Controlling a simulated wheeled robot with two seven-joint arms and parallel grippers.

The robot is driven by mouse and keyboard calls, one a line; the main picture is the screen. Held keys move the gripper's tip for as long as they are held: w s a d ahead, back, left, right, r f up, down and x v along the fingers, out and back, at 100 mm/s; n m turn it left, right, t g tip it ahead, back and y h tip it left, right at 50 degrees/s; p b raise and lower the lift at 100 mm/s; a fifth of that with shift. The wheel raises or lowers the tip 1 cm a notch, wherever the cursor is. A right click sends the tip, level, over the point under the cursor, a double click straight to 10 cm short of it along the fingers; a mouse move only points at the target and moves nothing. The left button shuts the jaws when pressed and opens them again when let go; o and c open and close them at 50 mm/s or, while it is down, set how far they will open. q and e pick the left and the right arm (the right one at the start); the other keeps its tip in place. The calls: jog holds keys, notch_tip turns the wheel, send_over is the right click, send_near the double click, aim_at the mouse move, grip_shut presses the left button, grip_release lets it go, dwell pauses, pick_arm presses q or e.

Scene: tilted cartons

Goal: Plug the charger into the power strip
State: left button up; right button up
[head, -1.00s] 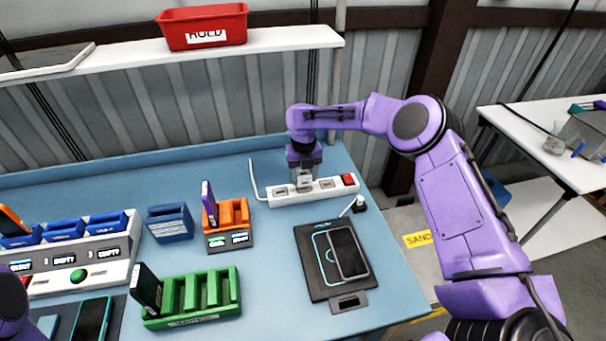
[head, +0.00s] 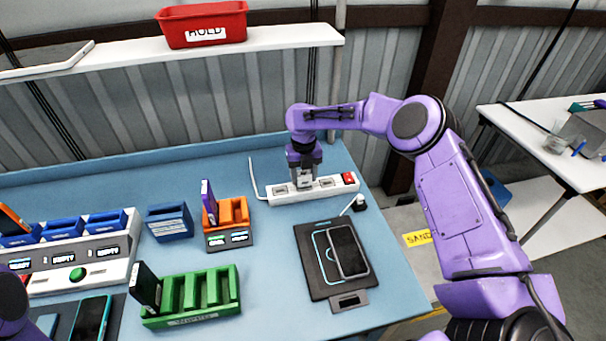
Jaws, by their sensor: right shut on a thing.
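The white power strip (head: 333,187) lies along the back right of the blue table, with grey sockets and a red switch (head: 349,178) at its right end. My right gripper (head: 304,184) points down over the middle of the strip. It is shut on a small pale block that I take to be the charger (head: 305,181); the fingers partly hide it. The block is at or just above the sockets; I cannot tell whether it is seated. My left gripper is out of view; only a purple piece of my left arm shows at the lower left edge.
A black pad with a phone (head: 348,252) lies in front of the strip, beside a small black block (head: 359,203) with a white cable. Orange (head: 233,213) and green (head: 190,297) racks stand to the left. A shelf with a red bin (head: 203,25) is above.

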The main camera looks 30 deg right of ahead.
jog(key=shift+s+f+b, duration=0.1)
jog(key=shift+f+b, duration=0.35)
jog(key=shift+f, duration=0.25)
dwell(0.4)
jog(key=o, duration=1.4)
jog(key=shift+c, duration=0.2)
notch_tip(320, 180, up, 10)
jog(key=b, duration=0.3)
jog(key=shift+r, duration=0.25)
